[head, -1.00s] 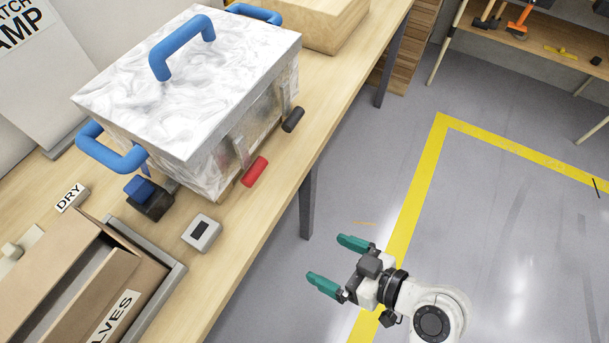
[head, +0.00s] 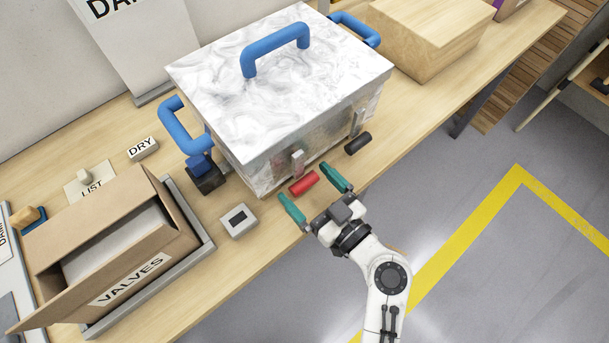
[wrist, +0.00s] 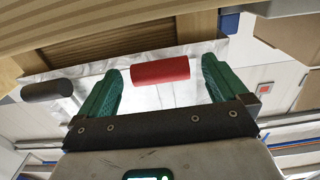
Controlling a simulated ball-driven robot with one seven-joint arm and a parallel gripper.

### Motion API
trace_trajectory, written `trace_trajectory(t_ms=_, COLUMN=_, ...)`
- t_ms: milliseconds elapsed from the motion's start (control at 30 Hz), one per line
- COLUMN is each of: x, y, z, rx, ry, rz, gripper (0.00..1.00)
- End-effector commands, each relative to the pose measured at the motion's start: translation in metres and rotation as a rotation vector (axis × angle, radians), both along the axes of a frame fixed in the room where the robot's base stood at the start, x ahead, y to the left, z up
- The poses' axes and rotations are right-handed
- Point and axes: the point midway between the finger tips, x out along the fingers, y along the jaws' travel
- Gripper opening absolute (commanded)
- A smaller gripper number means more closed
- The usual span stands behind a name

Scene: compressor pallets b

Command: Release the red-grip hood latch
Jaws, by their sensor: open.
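The red-grip hood latch (head: 304,183) sits low on the front side of a marbled white-grey hood (head: 280,80), below a metal strap. Beside it to the right is a black-grip latch (head: 358,144). My gripper (head: 315,194) is open, its green fingers pointing at the hood, with the red grip between and just beyond the fingertips in the head view. In the wrist view the red grip (wrist: 160,71) lies between the two green fingers (wrist: 161,88), and the black grip (wrist: 48,90) is outside them at left. Whether the fingers touch the red grip I cannot tell.
The hood carries blue handles (head: 275,50) on top and at the sides. A small grey device (head: 238,221), a black block with a blue top (head: 204,172) and an open VALVES box (head: 110,245) stand to the left on the wooden bench.

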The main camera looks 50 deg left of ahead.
Motion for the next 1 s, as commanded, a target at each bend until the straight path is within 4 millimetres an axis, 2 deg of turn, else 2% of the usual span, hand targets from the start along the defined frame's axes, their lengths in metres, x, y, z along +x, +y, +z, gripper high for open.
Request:
trace_trajectory(t_ms=200, x=0.001, y=0.017, z=0.0, rx=-0.001, ry=0.0, rz=0.001, gripper=1.0)
trace_trajectory(t_ms=500, x=0.001, y=0.018, z=0.0, rx=-0.001, ry=0.0, rz=0.0, gripper=1.0)
trace_trajectory(t_ms=1000, x=0.001, y=0.018, z=0.0, rx=-0.001, ry=0.0, rz=0.0, gripper=0.52)
